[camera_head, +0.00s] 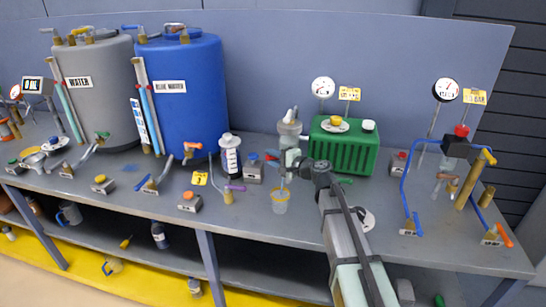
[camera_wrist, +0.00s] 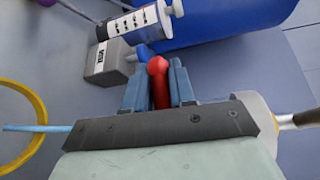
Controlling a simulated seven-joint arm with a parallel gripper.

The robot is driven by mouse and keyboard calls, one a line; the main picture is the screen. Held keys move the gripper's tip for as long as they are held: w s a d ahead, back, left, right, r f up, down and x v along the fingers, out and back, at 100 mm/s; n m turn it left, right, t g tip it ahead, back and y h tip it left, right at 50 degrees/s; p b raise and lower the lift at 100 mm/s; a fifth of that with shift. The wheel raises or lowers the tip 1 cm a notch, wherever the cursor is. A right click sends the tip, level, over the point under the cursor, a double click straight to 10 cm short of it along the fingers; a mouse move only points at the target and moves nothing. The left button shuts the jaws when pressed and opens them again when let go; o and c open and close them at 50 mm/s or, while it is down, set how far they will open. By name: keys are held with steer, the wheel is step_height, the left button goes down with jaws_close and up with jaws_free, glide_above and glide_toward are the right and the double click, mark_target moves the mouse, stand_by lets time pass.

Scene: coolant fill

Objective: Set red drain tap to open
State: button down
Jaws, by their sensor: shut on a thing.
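My gripper (camera_wrist: 160,80) is shut on a red lever (camera_wrist: 159,82), which I take to be the handle of the red drain tap. The rounded red end shows between the two blue-grey fingers in the wrist view. The tap's body is hidden, so I cannot tell its setting. In the head view my gripper (camera_head: 271,159) is low over the bench, right of the blue tank, and the red lever is barely visible.
A grey labelled box (camera_wrist: 113,62) and a white bottle (camera_head: 230,155) stand close by. The blue tank (camera_head: 183,95) is behind them. A yellow-rimmed cup (camera_head: 280,205) stands in front. A green ribbed tank (camera_head: 343,148) is to the right.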

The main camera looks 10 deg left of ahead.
steer(key=shift+s+d+n+g+y, duration=0.1)
steer(key=shift+s+d+n+g, duration=0.35)
steer(key=shift+n+g, duration=1.6)
steer(key=shift+s+d+n+g+y, duration=0.1)
steer(key=shift+s+d+n+g, duration=0.35)
steer(key=shift+n+g, duration=1.55)
steer(key=shift+s+d+n+g+y, duration=0.1)
steer(key=shift+s+d+n+g, duration=0.5)
steer(key=shift+g, duration=2.35)
steer(key=shift+s+a+n, duration=0.1)
steer(key=shift+a+n, duration=0.15)
steer(key=shift+n, duration=0.3)
steer(key=c, duration=1)
jaws_free()
steer(key=shift+c, duration=0.2)
steer(key=shift+d, duration=0.1)
steer(key=v, duration=1.3)
steer(key=shift+w+d, duration=0.3)
